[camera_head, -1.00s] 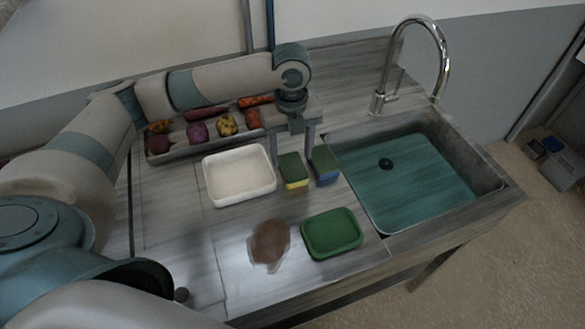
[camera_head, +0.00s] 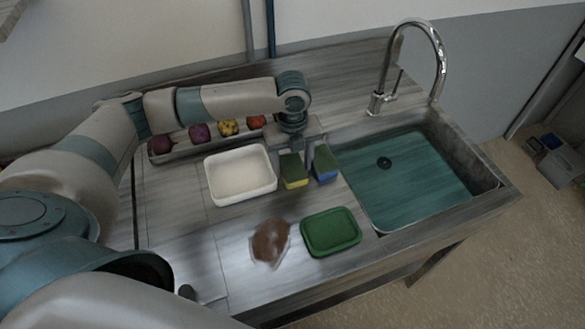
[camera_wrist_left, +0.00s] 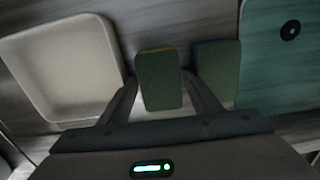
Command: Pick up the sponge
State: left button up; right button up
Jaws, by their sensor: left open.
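A green sponge with a yellow layer (camera_head: 294,173) stands on the counter beside the white tray. A second green sponge with a blue layer (camera_head: 325,164) stands to its right. My left gripper (camera_head: 291,160) is open and points down over the yellow-layered sponge, with one finger to each side. In the left wrist view this sponge (camera_wrist_left: 160,80) shows between the open fingers, and the blue-layered sponge (camera_wrist_left: 217,72) lies outside the right finger. I cannot tell whether either finger touches a sponge. My right gripper is not in view.
A white tray (camera_head: 212,190) is close on the left, the sink (camera_head: 440,212) on the right. A green container (camera_head: 331,231) and a brown item in clear wrap (camera_head: 270,241) are in front. Vegetables lie in a long tray (camera_head: 180,149) behind. A tall faucet (camera_head: 441,60) rises at the back.

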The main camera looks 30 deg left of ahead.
aim_at(294, 167)
pick_arm(q)
jog(key=c, duration=0.8)
jog(key=shift+r, duration=0.45)
jog(key=r, duration=0.1)
jog(key=r+b, duration=0.2)
jog(key=shift+d+r, duration=0.15)
jog(key=shift+d, duration=0.1)
jog(key=shift+s+d+r+b, duration=0.5)
jog(key=shift+d+r, duration=0.65)
jog(key=shift+d, duration=0.65)
jog(key=shift+s+d+r+b, duration=0.5)
jog(key=shift+d+r, duration=0.65)
jog(key=shift+d, duration=0.65)
jog(key=shift+s+d+r+b, duration=0.5)
jog(key=shift+d+r, duration=0.65)
jog(key=shift+d, duration=0.65)
jog(key=shift+o, duration=0.3)
